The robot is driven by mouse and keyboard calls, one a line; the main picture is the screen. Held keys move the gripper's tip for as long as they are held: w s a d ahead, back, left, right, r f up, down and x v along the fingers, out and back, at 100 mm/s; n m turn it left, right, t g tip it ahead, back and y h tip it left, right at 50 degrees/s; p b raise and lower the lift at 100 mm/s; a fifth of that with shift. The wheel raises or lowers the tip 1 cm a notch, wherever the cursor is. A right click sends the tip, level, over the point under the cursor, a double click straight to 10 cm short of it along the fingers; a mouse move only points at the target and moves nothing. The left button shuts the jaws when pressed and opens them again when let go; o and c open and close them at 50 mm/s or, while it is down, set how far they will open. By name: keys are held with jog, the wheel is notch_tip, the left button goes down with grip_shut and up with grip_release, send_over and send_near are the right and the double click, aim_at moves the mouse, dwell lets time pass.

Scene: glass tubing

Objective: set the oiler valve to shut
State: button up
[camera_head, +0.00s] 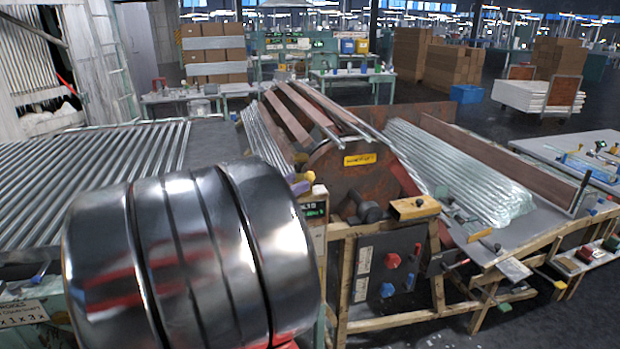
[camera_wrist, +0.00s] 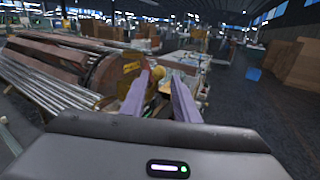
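I cannot pick out the oiler valve with certainty. In the wrist view my gripper (camera_wrist: 160,86) shows two purple fingers, spread apart, with a gap between them. A small yellowish part of the machine shows in the gap, beyond or between the fingers; I cannot tell whether they touch it. In the head view purple finger parts of my gripper (camera_head: 301,184) show beside the machine's left side, mostly hidden by my dark arm link. The rusty machine (camera_head: 335,168) has a yellow label, with a dark panel (camera_head: 378,270) carrying a red knob (camera_head: 392,261) and a blue knob (camera_head: 387,290) below.
A wooden block (camera_head: 415,207) sits on the machine's front edge. Glass tubes (camera_head: 450,170) lie on a sloping bed at the right, and a roller bed (camera_head: 90,170) is at the left. A blue bin (camera_head: 466,94) stands on the open floor behind.

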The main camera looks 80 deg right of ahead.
aim_at(306, 178)
jog(key=shift+x, duration=3.2)
jog(key=shift+c, duration=0.3)
